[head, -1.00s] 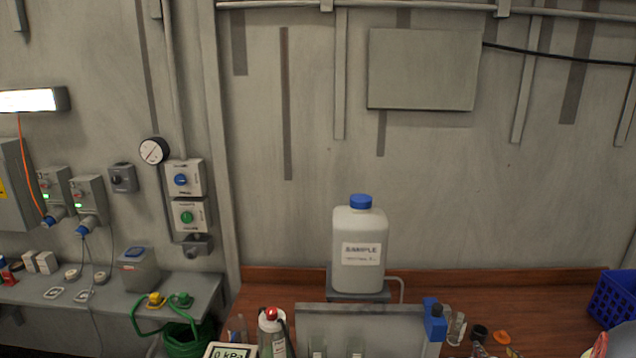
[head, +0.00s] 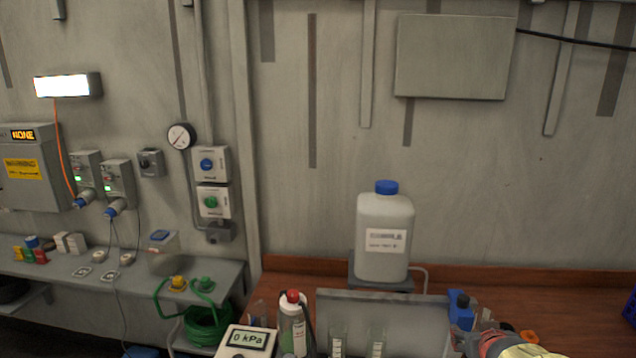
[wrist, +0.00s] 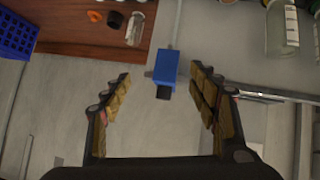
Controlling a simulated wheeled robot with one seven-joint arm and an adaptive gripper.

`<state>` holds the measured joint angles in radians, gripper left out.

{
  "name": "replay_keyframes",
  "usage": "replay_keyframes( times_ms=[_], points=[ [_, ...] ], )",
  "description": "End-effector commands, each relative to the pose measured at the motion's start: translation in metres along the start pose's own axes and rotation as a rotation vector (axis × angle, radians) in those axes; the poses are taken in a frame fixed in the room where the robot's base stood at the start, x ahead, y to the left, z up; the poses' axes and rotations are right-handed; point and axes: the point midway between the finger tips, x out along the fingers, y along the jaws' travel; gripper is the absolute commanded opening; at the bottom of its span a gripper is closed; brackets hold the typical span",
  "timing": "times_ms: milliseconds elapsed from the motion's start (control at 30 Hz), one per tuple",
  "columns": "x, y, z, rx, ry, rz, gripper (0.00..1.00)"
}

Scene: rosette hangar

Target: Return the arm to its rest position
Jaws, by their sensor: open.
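My gripper (wrist: 160,74) is open in the wrist view, its two padded fingers wide apart. Nothing is held between them. A blue block-shaped fitting (wrist: 165,66) shows in the gap, beyond the fingertips and apart from both fingers. A blue fitting also shows at the right end of a grey panel in the head view (head: 461,311). A pale and reddish rounded part at the bottom right of the head view is cut off by the frame edge, and I cannot tell my gripper's pose from it.
A white sample bottle (head: 384,240) with a blue cap stands at the back of the wooden bench (head: 300,283). A red-capped bottle (head: 292,322) and a kPa meter (head: 247,341) stand near the front. A blue crate (wrist: 16,36) and small bench items show in the wrist view.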

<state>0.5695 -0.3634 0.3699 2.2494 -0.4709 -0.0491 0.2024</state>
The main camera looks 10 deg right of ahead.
Motion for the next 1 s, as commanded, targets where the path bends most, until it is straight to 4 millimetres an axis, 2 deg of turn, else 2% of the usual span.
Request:
replay_keyframes(
  times_ms=[33, 167, 300, 400, 500, 600, 700, 1000],
  points=[
    [-0.018, -0.025, 0.002, -0.014, -0.017, -0.018, 0.6],
    [-0.07, -0.076, 0.023, -0.034, -0.102, -0.079, 0.6],
    [-0.131, -0.128, 0.062, -0.07, -0.203, -0.186, 0.6],
    [-0.171, -0.157, 0.094, -0.104, -0.27, -0.27, 0.6],
    [-0.202, -0.174, 0.119, -0.135, -0.322, -0.339, 0.6],
    [-0.222, -0.184, 0.136, -0.157, -0.357, -0.384, 0.6],
    [-0.23, -0.187, 0.144, -0.169, -0.374, -0.404, 0.6],
    [-0.232, -0.188, 0.144, -0.17, -0.378, -0.406, 0.6]
  ],
)
